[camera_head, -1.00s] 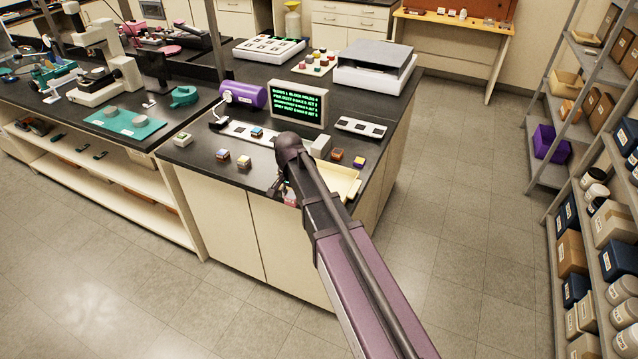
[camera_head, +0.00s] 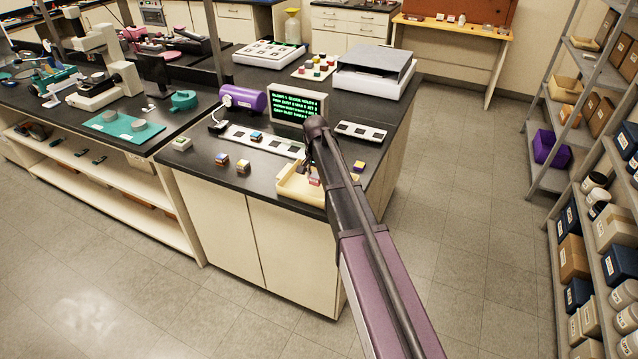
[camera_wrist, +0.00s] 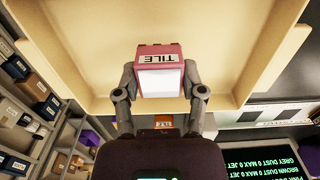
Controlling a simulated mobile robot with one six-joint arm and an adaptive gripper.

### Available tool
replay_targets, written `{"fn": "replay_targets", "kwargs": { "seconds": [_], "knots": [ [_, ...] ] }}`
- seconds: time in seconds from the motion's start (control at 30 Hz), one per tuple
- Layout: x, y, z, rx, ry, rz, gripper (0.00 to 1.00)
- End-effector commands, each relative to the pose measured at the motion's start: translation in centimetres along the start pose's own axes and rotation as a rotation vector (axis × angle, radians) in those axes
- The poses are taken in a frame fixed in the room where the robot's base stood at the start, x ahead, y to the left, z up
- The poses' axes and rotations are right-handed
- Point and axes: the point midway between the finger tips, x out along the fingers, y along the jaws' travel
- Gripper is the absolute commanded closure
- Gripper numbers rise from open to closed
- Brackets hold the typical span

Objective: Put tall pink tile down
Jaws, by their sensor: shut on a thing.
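My gripper (camera_wrist: 160,78) is shut on the tall pink tile (camera_wrist: 160,52), with one finger on each side of it. In the wrist view the tile shows a pink face with a TILE label and a pale white face. The tile also shows small in the head view (camera_head: 314,181), partly hidden by my arm. It is over the cream tray (camera_head: 291,188), which fills the wrist view behind it (camera_wrist: 75,50). I cannot tell whether the tile touches the tray floor.
The tray sits at the bench's front edge. A screen (camera_head: 297,104) with green text and a slotted white strip (camera_head: 285,147) stand behind it. Small blocks lie left (camera_head: 243,166) and right (camera_head: 359,166) of the tray. Bare black bench lies to the left.

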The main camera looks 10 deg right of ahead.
Motion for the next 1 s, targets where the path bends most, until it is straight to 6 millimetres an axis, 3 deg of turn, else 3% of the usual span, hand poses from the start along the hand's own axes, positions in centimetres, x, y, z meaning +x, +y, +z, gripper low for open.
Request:
{"fn": "replay_targets", "kwargs": {
  "seconds": [0.37, 0.57, 1.0],
  "knots": [
    [0.0, 0.0, -0.2, 0.0, 0.0, 0.0, 1.0],
    [0.2, 0.1, -1.6, 0.001, 0.0, 0.0, 1.0],
    [3.6, 0.1, -1.5, 0.0, 0.0, 0.0, 1.0]
  ]
}}
